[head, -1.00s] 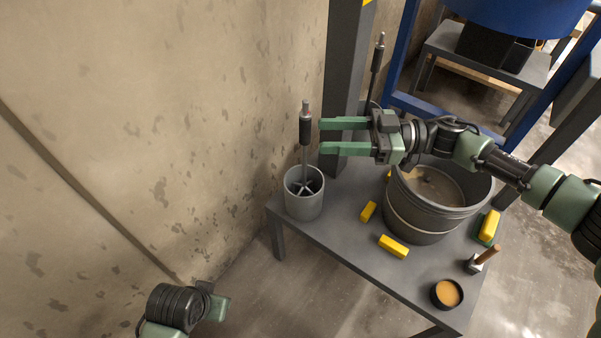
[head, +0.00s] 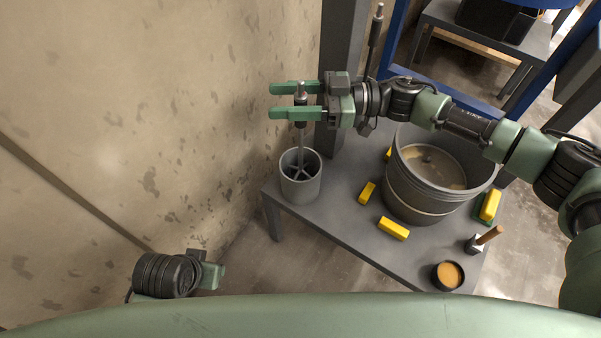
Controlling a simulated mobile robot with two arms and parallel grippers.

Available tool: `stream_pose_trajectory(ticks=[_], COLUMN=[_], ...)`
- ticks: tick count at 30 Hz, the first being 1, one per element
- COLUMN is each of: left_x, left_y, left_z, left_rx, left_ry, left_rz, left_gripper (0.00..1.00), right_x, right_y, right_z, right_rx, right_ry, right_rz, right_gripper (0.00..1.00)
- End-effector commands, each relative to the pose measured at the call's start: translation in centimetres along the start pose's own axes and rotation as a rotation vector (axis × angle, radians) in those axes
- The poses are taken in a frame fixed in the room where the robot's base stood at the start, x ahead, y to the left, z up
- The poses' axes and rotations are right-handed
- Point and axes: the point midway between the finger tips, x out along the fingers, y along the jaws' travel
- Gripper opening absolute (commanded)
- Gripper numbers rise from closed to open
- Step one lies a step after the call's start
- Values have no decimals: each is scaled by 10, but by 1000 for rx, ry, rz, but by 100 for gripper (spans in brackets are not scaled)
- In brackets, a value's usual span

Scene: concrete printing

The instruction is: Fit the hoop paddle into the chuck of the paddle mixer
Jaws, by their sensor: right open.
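A paddle (head: 301,150) stands upright in a grey cylindrical holder (head: 302,188) at the table's left corner. It has a thin shaft, a dark collar and a pale tip; several spokes show at its foot, and I cannot tell whether it is a hoop. My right gripper (head: 272,101) is open, with its two green fingers on either side of the upper shaft; contact is unclear. My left gripper (head: 215,276) is low at the left, away from the table, its opening unclear. A second dark-gripped shaft (head: 375,40) stands farther back. I cannot make out the mixer's chuck.
A grey bucket of wet mix (head: 410,205) stands on the grey table (head: 340,235). Yellow blocks (head: 394,228), a small orange-filled tub (head: 448,275) and a wooden-handled tool (head: 488,235) lie around it. A grey post (head: 338,50) and concrete wall (head: 150,90) are close by.

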Motion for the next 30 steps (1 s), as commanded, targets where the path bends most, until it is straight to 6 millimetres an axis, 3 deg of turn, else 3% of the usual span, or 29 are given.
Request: stream_pose_trajectory(ticks=[4,9,30], left_x=[0,0,0], left_y=[0,0,0], left_z=[0,0,0], left_rx=[0,0,-1], left_ry=[0,0,0], left_rz=[0,0,0], left_gripper=[36,36,36], right_x=[0,0,-1], right_y=[0,0,0], right_z=[0,0,0], right_rx=[0,0,1], right_ry=[0,0,-1], right_rz=[0,1,1], right_gripper=[48,1,0])
